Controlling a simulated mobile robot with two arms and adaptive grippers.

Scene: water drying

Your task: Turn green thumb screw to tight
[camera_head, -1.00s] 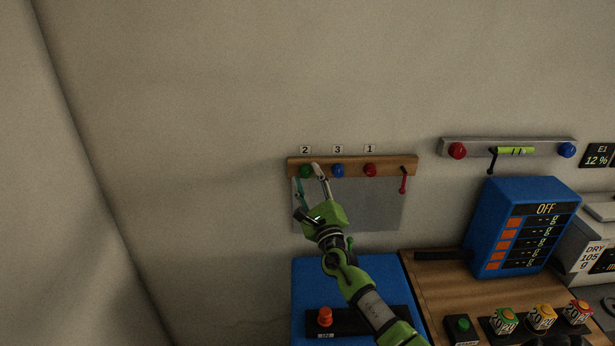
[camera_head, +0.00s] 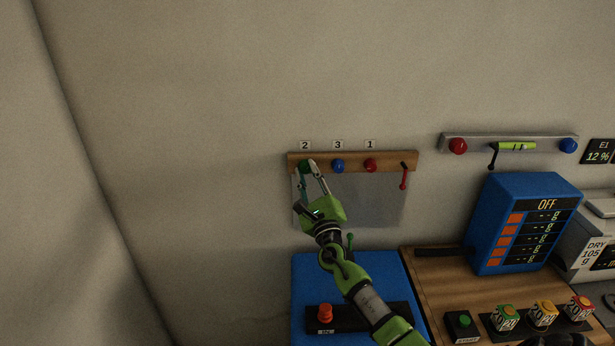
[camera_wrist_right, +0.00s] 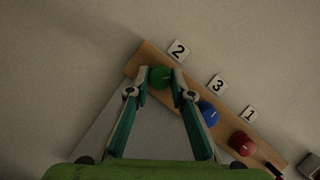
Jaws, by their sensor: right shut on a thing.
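The green thumb screw (camera_head: 305,166) sits at the left end of the wooden rail on the wall, under the label 2. My right gripper (camera_head: 307,172) reaches up to it from below, its two fingers on either side of the knob. In the right wrist view the green thumb screw (camera_wrist_right: 160,77) lies between the fingertips of my right gripper (camera_wrist_right: 160,80), which is shut on it. A pale mark shows on the screw's face, small and dim.
A blue knob (camera_head: 338,166) labelled 3 and a red knob (camera_head: 370,165) labelled 1 stand to the right on the wooden rail (camera_head: 390,163). A red lever (camera_head: 404,176) hangs at its right end. A grey plate (camera_head: 375,205) is below. A blue box (camera_head: 518,225) stands right.

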